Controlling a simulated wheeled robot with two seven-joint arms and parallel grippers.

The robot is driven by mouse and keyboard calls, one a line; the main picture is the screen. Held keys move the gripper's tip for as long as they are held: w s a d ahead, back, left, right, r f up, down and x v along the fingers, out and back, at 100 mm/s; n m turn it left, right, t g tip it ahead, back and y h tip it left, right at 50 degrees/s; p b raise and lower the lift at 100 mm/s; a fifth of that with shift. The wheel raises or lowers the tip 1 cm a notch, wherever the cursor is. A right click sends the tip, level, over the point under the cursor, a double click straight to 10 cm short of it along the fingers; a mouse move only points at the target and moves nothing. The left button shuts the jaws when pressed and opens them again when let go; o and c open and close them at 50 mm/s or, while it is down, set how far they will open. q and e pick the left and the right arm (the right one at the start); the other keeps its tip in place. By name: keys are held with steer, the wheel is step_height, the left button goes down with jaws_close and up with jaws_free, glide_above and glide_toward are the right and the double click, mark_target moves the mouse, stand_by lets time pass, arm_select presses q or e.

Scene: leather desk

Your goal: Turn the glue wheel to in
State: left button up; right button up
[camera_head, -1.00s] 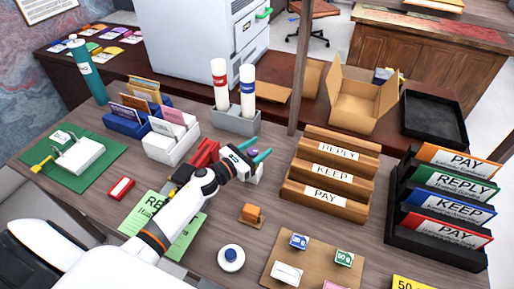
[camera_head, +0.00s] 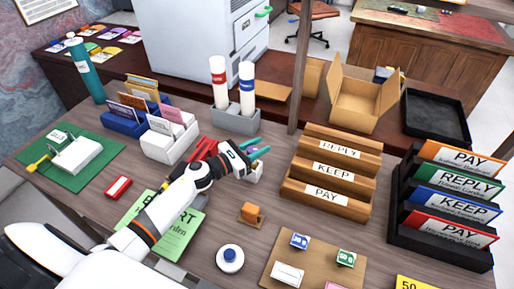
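I cannot tell for sure which thing is the glue wheel. A small white object (camera_head: 257,172) stands on the desk just beyond and below my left gripper (camera_head: 262,147), which partly hides it. My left gripper's two teal fingertips are a little apart, with nothing visible between them. I cannot tell whether it touches the white object. A white round piece with a blue top (camera_head: 230,257) stands alone at the front. Two upright white tubes, one with a red band (camera_head: 219,85) and one with a blue band (camera_head: 247,88), stand in a grey holder (camera_head: 235,121). My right gripper is not in view.
A red stapler-like object (camera_head: 205,150) lies beside my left wrist. A wooden tiered rack (camera_head: 335,168) stands to the right, and an orange-brown block (camera_head: 251,215) in front. A green sheet (camera_head: 178,235) lies under my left arm. A black file rack (camera_head: 440,245) is at far right.

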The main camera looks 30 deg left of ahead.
arm_select(q)
steer(key=o, duration=0.3)
step_height(320, 180, up, 10)
steer(key=p, duration=0.1)
steer(key=shift+p, duration=0.3)
